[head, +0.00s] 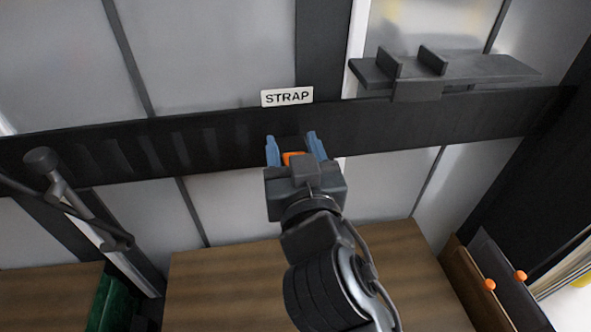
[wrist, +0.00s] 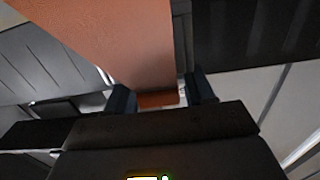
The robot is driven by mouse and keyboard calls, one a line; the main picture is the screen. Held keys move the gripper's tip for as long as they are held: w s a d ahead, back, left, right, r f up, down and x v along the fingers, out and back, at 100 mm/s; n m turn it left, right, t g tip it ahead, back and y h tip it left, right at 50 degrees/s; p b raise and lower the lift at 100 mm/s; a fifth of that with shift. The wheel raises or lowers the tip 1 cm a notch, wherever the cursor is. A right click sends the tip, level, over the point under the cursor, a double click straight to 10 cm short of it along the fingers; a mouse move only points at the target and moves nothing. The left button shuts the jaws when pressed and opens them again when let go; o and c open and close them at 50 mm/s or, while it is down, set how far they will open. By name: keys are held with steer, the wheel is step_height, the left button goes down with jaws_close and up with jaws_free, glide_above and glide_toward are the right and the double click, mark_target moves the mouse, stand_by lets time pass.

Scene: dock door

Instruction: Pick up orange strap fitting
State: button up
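The orange strap fitting (head: 293,158) shows in the head view as a small orange patch between the blue fingers of my gripper (head: 296,147); my gripper's body hides most of it. In the wrist view a broad orange surface of the fitting (wrist: 125,38) runs from the top left down to my gripper (wrist: 163,92), with a darker orange edge between the fingertips. The fingers stand apart, one on each side of the fitting. A narrow gap shows on the right side, so my gripper looks open around it.
A dark rail (head: 390,127) crosses the wall behind my gripper, with a white STRAP label (head: 287,97) above. A grey shelf bracket (head: 480,68) juts out at upper right. A dark-headed bar (head: 62,185) stands at left. Wooden surfaces (head: 220,290) lie below.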

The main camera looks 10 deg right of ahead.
steer(key=c, duration=0.8)
